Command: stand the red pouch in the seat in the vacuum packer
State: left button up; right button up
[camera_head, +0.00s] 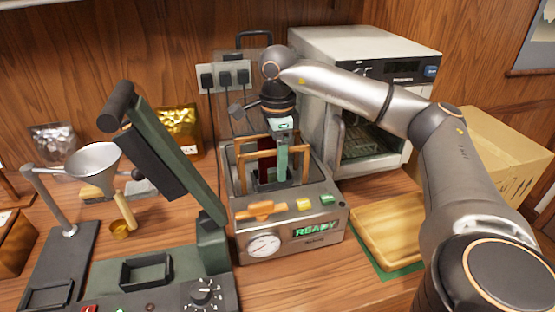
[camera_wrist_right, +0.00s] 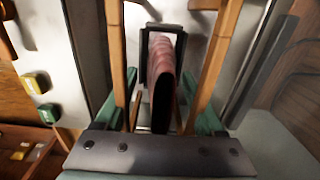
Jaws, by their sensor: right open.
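The red pouch (camera_head: 265,152) is upright inside the vacuum packer (camera_head: 325,207), partly hidden by tan bars and my gripper. In the right wrist view the pouch (camera_wrist_right: 163,75) shows edge-on, with its far end within a dark rectangular frame (camera_wrist_right: 148,45) that looks like the seat. Whether it rests on the bottom there cannot be seen. My right gripper (camera_head: 283,170) reaches down into the packer. It is open, with its green fingers on either side of the pouch and gaps beside it. My left gripper is out of view.
Tan wooden bars (camera_head: 240,170) rise around the pouch, close to my fingers. A white oven-like appliance (camera_head: 310,50) stands behind right, and a wooden tray (camera_head: 415,215) lies to the right. A green press (camera_head: 165,155) with a raised arm stands left.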

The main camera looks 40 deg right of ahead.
notch_tip(320, 180, up, 8)
jog(key=shift+r+p, duration=0.1)
jog(key=shift+p, duration=0.35)
notch_tip(320, 180, up, 3)
jog(key=shift+r+p, duration=0.15)
jog(key=shift+p, duration=0.8)
jog(key=shift+r+p, duration=0.3)
jog(key=shift+r, duration=0.25)
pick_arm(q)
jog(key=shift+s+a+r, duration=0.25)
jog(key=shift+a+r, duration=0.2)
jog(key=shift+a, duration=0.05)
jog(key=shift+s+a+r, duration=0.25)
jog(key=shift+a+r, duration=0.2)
